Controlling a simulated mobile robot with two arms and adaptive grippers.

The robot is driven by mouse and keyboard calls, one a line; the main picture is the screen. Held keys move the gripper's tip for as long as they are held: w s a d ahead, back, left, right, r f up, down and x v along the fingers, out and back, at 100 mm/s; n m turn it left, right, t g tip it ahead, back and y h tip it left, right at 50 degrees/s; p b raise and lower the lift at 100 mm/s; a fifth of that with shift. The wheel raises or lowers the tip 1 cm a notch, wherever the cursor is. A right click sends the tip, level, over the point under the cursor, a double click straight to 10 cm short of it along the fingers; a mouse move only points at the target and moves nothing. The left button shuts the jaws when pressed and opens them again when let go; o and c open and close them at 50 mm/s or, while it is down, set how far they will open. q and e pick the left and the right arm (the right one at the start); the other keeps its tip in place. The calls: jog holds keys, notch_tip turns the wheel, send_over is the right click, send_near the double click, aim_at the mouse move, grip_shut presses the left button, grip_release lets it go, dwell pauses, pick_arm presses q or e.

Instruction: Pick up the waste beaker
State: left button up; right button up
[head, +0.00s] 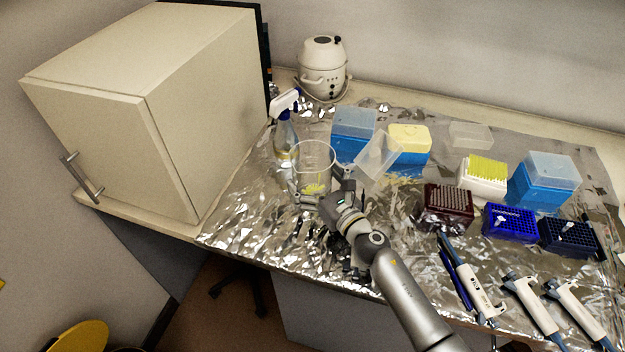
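The waste beaker (314,160) is a clear glass beaker with several yellow pipette tips at its bottom. It stands upright on the foil-covered bench, left of the middle in the head view. My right gripper (322,194) comes in from the lower right and is at the beaker's lower front. One finger shows at the beaker's left side and the other at its right. Whether the fingers press on the glass or stand apart from it cannot be made out. My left gripper is not in view.
A spray bottle (285,135) stands close behind the beaker on the left. Blue tip boxes (350,148) and a tilted clear lid (377,157) are close on the right. A dark red rack (447,208) and pipettes (473,287) lie farther right. A cabinet (165,115) stands left.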

jog(key=c, duration=0.9)
jog(key=shift+r, duration=0.1)
